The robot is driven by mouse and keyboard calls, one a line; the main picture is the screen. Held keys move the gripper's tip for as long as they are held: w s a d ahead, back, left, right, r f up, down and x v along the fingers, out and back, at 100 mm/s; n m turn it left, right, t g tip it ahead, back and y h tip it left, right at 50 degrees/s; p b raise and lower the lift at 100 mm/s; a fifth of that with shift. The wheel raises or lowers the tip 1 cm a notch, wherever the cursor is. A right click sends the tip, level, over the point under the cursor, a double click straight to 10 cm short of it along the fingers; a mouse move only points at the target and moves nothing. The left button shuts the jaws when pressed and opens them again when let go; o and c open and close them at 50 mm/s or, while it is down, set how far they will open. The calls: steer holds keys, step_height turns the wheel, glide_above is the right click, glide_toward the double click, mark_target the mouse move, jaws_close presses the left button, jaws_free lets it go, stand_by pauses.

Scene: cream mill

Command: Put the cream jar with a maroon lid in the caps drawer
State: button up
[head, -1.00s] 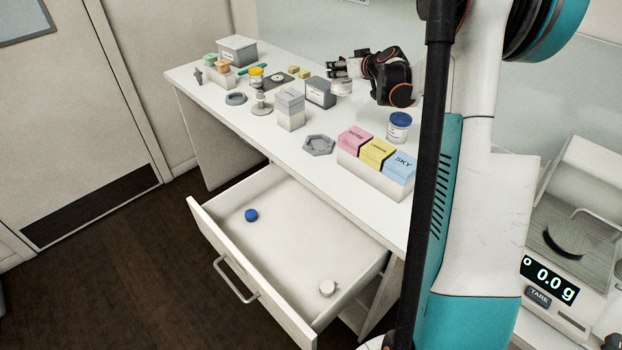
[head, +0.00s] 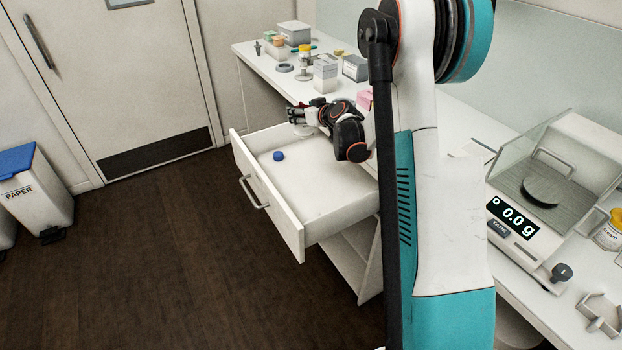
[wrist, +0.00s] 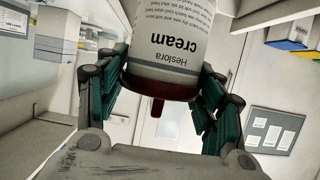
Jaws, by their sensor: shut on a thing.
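The cream jar with a maroon lid (wrist: 170,45) fills the top middle of the wrist view, its "Heslora cream" label upside down in that picture. Its maroon lid (wrist: 160,87) lies between the two fingers of my gripper (wrist: 162,100), which is shut on the jar. In the head view my gripper (head: 303,116) is over the back left part of the open drawer (head: 268,197), by the bench edge. The jar shows there only small and pale under the fingers. A blue cap (head: 279,156) lies on the drawer floor, apart from the gripper.
The bench (head: 262,58) behind holds grey boxes (head: 355,68), a yellow-lidded jar (head: 304,50) on a stand and other small items. A scale (head: 515,220) reading 0.0 g stands at right. Open floor lies in front.

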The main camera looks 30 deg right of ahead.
step_height(320, 180, down, 20)
steer(key=b, duration=0.6)
steer(key=shift+w+d+r+b, duration=0.1)
steer(key=shift+r+b, duration=0.15)
steer(key=shift+b, duration=0.1)
steer(key=shift+r, duration=0.1)
steer(key=o, duration=1.1)
steer(key=p+v, duration=0.3)
steer(key=v, duration=0.9)
